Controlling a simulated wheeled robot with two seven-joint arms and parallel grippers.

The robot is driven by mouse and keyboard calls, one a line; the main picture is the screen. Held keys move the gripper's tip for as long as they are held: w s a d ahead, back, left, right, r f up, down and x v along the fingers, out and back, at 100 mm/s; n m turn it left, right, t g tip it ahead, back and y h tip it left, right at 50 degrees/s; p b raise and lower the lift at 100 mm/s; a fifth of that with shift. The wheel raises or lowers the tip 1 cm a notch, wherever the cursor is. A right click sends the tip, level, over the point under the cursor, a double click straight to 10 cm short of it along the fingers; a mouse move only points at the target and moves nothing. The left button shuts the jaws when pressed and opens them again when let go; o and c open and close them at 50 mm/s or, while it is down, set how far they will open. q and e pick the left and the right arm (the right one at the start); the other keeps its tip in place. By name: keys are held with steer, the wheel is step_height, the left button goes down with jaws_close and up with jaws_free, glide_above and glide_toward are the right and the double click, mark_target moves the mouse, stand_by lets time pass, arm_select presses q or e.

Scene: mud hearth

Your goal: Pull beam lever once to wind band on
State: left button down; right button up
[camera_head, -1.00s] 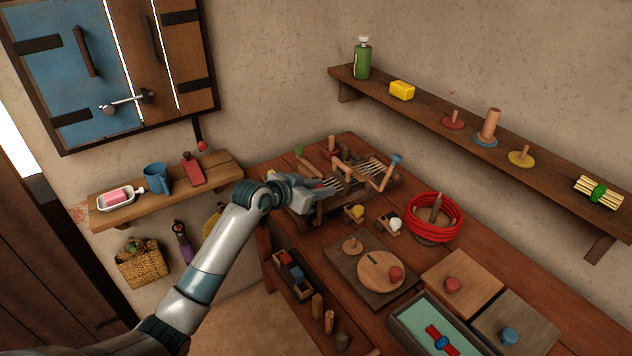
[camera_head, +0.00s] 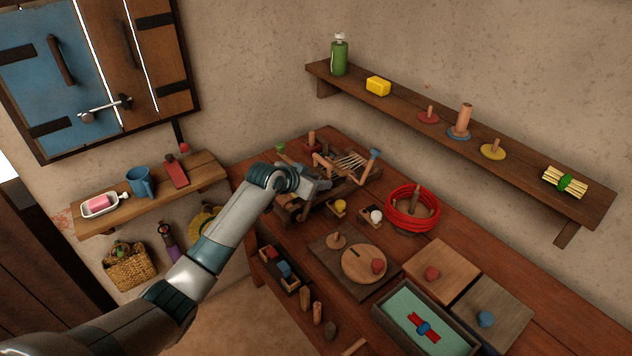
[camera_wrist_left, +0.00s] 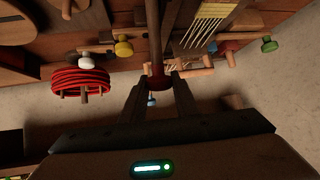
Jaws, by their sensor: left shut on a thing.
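The small band loom (camera_head: 350,162) stands on the bench, with pale yellow threads strung across it; the threads also show in the left wrist view (camera_wrist_left: 208,22). A wooden crank-like bar on it ends in a blue knob (camera_head: 375,153). My left gripper (camera_head: 326,184) is at the loom's near left side. In the left wrist view, my left gripper (camera_wrist_left: 160,82) is shut on a dark reddish lever (camera_wrist_left: 154,40) that passes between its fingers. In the head view the gripper hides the lever. My right gripper is not in view.
Small pegs with a yellow knob (camera_head: 340,206) and a white knob (camera_head: 376,216) stand just in front of the loom. A red coil (camera_head: 413,209) lies to the right. A round board (camera_head: 364,264) and an open green-lined tray (camera_head: 400,312) are nearer.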

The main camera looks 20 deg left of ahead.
arm_select(q)
steer(key=shift+d, duration=0.1)
steer(key=c, duration=1.4)
jaws_free()
steer(key=shift+w, duration=0.1)
steer(key=shift+v, duration=0.9)
steer(key=b+v, duration=0.4)
steer(key=v, duration=1.1)
steer(key=shift+r, duration=0.2)
